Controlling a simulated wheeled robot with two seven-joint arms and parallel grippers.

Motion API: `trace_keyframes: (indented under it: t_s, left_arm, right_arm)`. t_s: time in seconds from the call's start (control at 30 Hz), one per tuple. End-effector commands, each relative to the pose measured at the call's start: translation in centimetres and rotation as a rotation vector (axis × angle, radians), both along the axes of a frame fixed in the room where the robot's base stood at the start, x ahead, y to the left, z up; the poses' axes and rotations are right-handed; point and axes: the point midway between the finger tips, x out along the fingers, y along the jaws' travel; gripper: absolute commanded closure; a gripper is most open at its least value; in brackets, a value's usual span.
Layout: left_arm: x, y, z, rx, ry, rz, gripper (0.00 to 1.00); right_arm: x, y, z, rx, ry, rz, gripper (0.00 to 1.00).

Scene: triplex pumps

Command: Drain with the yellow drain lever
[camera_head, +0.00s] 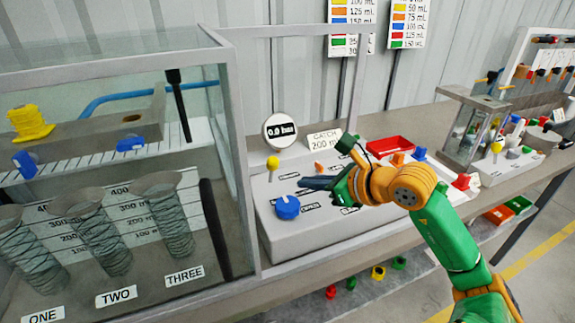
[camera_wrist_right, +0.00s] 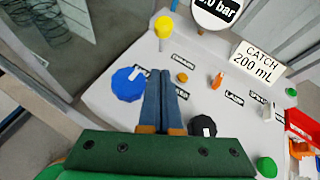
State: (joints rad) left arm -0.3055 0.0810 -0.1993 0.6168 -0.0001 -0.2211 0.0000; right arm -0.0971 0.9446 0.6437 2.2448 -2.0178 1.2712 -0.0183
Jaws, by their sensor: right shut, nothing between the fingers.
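The yellow-knobbed lever (camera_head: 272,163) stands upright at the back left of the white control panel (camera_head: 290,238). It also shows near the top of the right wrist view (camera_wrist_right: 164,27). My right gripper (camera_head: 306,183) is shut and empty over the panel, to the right of the lever and apart from it. In the right wrist view its closed fingertips (camera_wrist_right: 160,74) point toward the panel, just right of the blue knob (camera_wrist_right: 128,84) and below the lever. The blue knob also shows in the head view (camera_head: 287,207). My left gripper is not in view.
A gauge (camera_head: 281,130) reads 0.0 bar, beside a sign (camera_head: 323,139) reading CATCH 200 mL. A glass case (camera_head: 225,150) with several ribbed tubes stands left. A red tray (camera_head: 390,146) lies behind my right arm. An orange switch (camera_wrist_right: 217,81) and black knob (camera_wrist_right: 203,126) are nearby.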

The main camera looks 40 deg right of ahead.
Motion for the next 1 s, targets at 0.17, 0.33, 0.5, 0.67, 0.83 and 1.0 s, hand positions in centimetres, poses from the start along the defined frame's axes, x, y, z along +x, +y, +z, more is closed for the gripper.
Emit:
trace_keyframes:
  t_s: [0.17, 0.33, 0.5, 0.67, 0.83, 1.0]
  left_arm:
    - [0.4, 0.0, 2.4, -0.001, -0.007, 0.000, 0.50]
    - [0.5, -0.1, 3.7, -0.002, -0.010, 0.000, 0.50]
    - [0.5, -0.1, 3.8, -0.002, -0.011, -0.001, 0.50]
    - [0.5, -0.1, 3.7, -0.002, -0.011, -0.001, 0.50]
    - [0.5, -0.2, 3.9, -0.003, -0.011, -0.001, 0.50]
    - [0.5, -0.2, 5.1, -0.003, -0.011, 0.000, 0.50]
  right_arm:
    - [3.2, 0.6, 0.0, 0.005, -0.004, 0.000, 1.00]
    - [5.2, 1.1, 0.3, 0.005, -0.003, -0.001, 1.00]
    - [5.8, 1.3, 0.0, 0.002, -0.002, 0.001, 1.00]
    - [5.8, 1.3, -0.1, 0.002, -0.001, 0.001, 1.00]
    - [5.8, 1.3, 0.0, 0.003, 0.004, 0.001, 1.00]
    - [5.9, 1.2, 0.7, 0.012, 0.041, 0.000, 1.00]
